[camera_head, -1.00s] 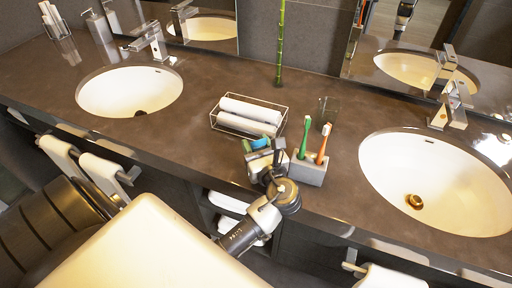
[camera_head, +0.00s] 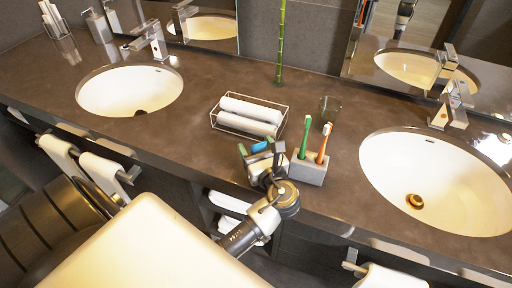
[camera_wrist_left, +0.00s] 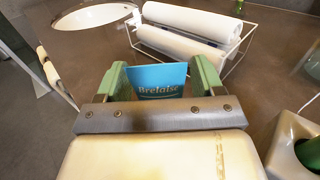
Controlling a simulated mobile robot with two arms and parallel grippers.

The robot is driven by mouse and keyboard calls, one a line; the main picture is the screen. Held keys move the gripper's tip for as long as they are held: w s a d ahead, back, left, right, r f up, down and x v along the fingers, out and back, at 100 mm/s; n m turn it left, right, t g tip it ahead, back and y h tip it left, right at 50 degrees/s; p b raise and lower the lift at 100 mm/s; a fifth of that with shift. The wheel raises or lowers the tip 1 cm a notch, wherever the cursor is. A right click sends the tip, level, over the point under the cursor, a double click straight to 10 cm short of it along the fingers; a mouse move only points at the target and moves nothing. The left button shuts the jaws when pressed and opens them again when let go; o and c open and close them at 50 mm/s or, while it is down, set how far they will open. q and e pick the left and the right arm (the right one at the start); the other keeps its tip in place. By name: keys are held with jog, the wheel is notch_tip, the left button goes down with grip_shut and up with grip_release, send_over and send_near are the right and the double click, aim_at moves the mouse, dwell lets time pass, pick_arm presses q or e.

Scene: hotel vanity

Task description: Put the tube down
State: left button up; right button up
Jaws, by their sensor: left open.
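The tube is blue with "Brelaise" printed on it. It shows in the wrist view (camera_wrist_left: 158,80) between the two green fingers of my left gripper (camera_wrist_left: 158,85), with its lower part hidden behind the grey gripper bar. In the head view only a small blue piece of the tube (camera_head: 260,146) shows between the fingers of my left gripper (camera_head: 262,152), at the front edge of the counter. The left gripper is open around the tube. The tube seems to be at the dark counter top (camera_head: 200,130), but its underside is hidden. My right gripper is not in view.
A grey holder (camera_head: 308,172) with a green and an orange toothbrush stands close to the right of the gripper. A wire basket (camera_head: 215,122) with rolled white towels lies behind it. A glass (camera_head: 328,110) and two basins (camera_head: 130,90) (camera_head: 430,185) are around. Counter left of the basket is clear.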

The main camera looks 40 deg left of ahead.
pick_arm(q)
jog(key=b+v, duration=0.1)
jog(key=v, duration=1)
jog(key=shift+f, duration=0.15)
jog(key=shift+s+d, duration=0.3)
jog(key=shift+d, duration=0.15)
